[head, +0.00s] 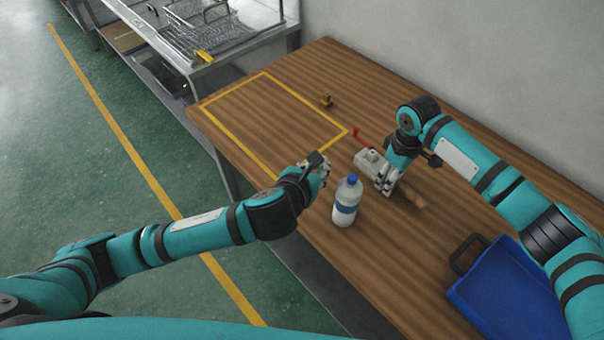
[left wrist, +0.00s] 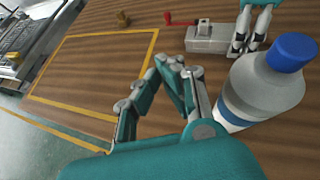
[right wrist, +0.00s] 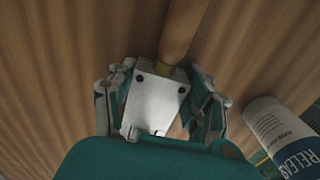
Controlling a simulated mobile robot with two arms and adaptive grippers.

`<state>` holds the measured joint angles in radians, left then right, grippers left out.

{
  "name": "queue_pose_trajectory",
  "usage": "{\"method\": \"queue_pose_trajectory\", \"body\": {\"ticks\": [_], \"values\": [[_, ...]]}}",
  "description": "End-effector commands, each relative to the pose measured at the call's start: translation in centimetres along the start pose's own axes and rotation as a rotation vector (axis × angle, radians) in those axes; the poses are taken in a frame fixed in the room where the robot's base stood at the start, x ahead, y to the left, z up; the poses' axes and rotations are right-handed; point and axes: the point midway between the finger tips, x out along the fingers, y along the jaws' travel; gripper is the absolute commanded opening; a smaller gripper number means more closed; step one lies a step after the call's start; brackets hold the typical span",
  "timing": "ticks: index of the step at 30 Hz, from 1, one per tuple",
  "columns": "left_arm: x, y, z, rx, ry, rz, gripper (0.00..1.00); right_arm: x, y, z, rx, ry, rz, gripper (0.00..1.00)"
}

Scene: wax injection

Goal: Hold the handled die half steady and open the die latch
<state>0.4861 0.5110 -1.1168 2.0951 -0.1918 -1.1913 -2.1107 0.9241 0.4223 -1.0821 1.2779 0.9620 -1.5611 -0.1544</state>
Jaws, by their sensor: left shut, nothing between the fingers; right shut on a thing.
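The die is a small grey metal block (head: 366,162) on the wooden table, with a red latch lever (head: 360,138) sticking up and out at its far left. A wooden handle (right wrist: 184,30) extends from the die half (right wrist: 153,102) in the right wrist view. My right gripper (head: 385,182) is shut on the handled die half, one finger on each side. It also shows beside the block in the left wrist view (left wrist: 248,38). My left gripper (head: 325,168) is shut and empty, to the left of the die and apart from it. The lever also shows in the left wrist view (left wrist: 180,20).
A white bottle with a blue cap (head: 347,200) stands close to my left gripper, in front of the die. A small brass piece (head: 326,101) sits near the yellow-taped rectangle (head: 285,85). A blue tray (head: 510,290) lies at the right. The taped area is clear.

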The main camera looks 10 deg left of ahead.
Motion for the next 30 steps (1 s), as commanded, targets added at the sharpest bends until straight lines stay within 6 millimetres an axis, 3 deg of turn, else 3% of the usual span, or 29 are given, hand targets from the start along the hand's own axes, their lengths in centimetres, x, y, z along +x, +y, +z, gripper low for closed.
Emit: {"method": "queue_pose_trajectory", "body": {"ticks": [3, 9, 21, 22, 28, 30], "values": [[-2.7, 0.4, 0.0, 0.000, -0.001, -0.001, 0.00, 0.2, -0.2, 0.1, -0.003, -0.006, -0.003, 0.00], [-5.6, 0.8, 0.0, -0.001, 0.000, 0.000, 0.00, 0.2, -0.2, 0.1, -0.003, -0.006, -0.003, 0.00], [-6.5, 0.9, 0.0, -0.001, 0.000, 0.001, 0.00, 0.2, -0.2, 0.1, -0.003, -0.006, -0.003, 0.00], [-6.5, 0.9, 0.1, -0.001, 0.000, 0.001, 0.00, 0.2, -0.2, 0.1, -0.003, -0.006, -0.003, 0.52], [-6.5, 0.9, 0.1, -0.001, 0.000, 0.001, 0.00, 0.1, -0.1, 0.1, -0.002, -0.003, -0.002, 0.78], [-6.5, 0.9, 0.1, -0.001, -0.001, 0.000, 0.00, 0.1, -0.1, 0.1, -0.001, -0.003, -0.001, 0.78]]}}
